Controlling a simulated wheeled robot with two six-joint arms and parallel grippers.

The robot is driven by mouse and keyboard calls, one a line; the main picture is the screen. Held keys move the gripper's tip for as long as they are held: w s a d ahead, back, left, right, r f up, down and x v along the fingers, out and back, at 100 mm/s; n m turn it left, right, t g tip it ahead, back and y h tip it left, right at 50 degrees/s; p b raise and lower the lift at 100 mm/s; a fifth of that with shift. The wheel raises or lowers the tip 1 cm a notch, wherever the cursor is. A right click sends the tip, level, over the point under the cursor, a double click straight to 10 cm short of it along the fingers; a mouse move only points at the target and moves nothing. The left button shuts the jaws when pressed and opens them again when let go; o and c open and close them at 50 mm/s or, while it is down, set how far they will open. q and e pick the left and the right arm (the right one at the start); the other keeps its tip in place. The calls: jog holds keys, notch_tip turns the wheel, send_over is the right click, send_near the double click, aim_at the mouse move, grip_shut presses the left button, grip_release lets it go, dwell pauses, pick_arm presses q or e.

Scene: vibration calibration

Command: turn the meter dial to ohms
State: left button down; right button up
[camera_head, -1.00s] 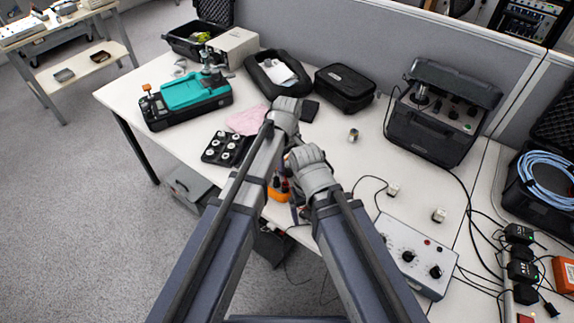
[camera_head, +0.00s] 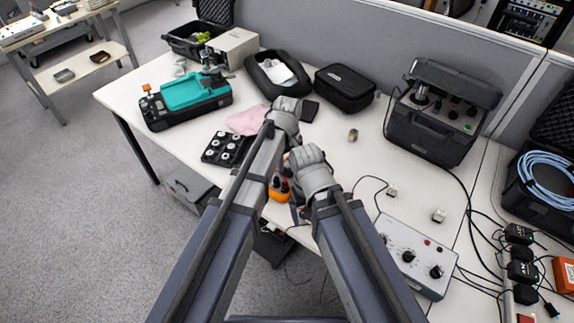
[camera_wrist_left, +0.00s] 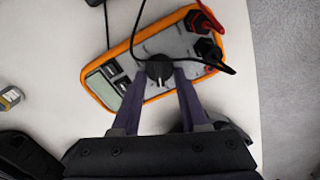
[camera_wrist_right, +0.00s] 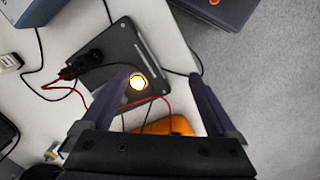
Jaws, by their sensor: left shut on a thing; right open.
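The orange-edged meter (camera_wrist_left: 136,92) lies on the table in the left wrist view, tilted in the picture, with a grey face, a display and plugged leads. Its round black dial (camera_wrist_left: 158,71) is between the fingertips of my left gripper (camera_wrist_left: 160,76), which is shut on it. The dial's markings are too small to read. In the head view the meter (camera_head: 279,190) shows partly between my arms, which hide the dial. My right gripper (camera_wrist_right: 160,88) is open, its fingers apart, with the meter's orange edge (camera_wrist_right: 178,124) partly visible between them.
A dark plate with a glowing round spot (camera_wrist_right: 138,82) and red and black leads lies below my right gripper. A grey control box (camera_head: 414,258) stands to the right. A black tray of round parts (camera_head: 227,148) is at left. Free tabletop (camera_head: 345,155) lies beyond my wrists.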

pick_arm(q)
jog(key=m, duration=0.5)
jog(key=shift+d, duration=0.15)
jog(key=shift+m, duration=0.3)
dwell(0.3)
jog(key=shift+c, duration=2.1)
grip_release()
jog(key=shift+r, duration=0.1)
pick_arm(e)
jog(key=shift+r, duration=0.1)
pick_arm(q)
notch_tip(320, 180, up, 8)
jog(key=p, duration=0.8)
pick_arm(e)
notch_tip(320, 180, up, 8)
pick_arm(q)
jog(key=shift+f, duration=0.2)
pick_arm(e)
jog(key=shift+f, duration=0.2)
